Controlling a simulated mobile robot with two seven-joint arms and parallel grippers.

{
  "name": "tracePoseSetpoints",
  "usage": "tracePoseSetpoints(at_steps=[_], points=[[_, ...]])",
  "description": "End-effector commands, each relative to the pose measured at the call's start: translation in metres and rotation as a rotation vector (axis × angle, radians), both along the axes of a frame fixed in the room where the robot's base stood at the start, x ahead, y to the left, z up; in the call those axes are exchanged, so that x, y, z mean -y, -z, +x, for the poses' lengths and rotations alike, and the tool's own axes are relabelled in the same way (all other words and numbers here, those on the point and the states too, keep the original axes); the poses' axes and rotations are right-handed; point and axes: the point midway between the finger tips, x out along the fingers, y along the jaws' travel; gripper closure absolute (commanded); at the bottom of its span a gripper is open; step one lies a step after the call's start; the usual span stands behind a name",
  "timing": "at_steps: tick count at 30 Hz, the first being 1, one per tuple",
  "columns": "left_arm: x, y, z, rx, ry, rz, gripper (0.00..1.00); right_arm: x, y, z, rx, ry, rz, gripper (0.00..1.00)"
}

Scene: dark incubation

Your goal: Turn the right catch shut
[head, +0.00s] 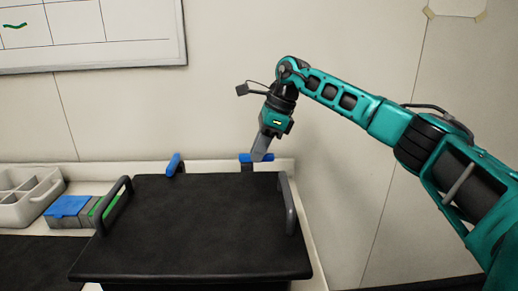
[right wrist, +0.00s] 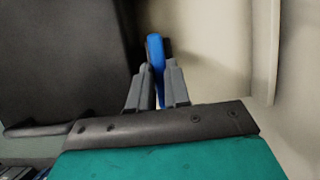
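The right catch (head: 245,157) is a blue bar on a dark post at the back edge of a black lid (head: 200,225). It lies crosswise, roughly along that edge. A second blue catch (head: 173,163) stands further left on the same edge, at a different angle. My right gripper (head: 261,155) reaches down onto the right catch from above. In the right wrist view the blue bar (right wrist: 155,48) sits between the two grey fingertips (right wrist: 157,75), which appear to touch it on both sides. My left gripper is not in view.
The lid has a grey handle (head: 287,204) on its right and another handle (head: 116,202) on its left. A pale divided tray (head: 42,208) and a blue-topped box (head: 68,206) stand to the left. A wall rises close behind the catches.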

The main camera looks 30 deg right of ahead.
Motion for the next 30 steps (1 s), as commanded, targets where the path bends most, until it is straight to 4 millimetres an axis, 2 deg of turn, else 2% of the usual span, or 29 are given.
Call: tracePoseSetpoints(at_steps=[1, 5, 20, 30], points=[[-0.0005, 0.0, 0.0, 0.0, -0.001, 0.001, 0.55, -0.0001, -0.0001, -0.0002, -0.001, 0.0, 0.0, 0.89], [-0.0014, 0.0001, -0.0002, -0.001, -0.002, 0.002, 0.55, -0.0002, -0.0003, -0.0002, -0.001, 0.0, 0.0, 1.0], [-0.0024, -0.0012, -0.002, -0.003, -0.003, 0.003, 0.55, -0.001, -0.0004, -0.0023, 0.0, 0.065, 0.0, 1.0], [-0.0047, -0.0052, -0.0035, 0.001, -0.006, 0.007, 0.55, -0.006, -0.001, -0.0083, 0.001, 0.322, 0.0, 1.0]])
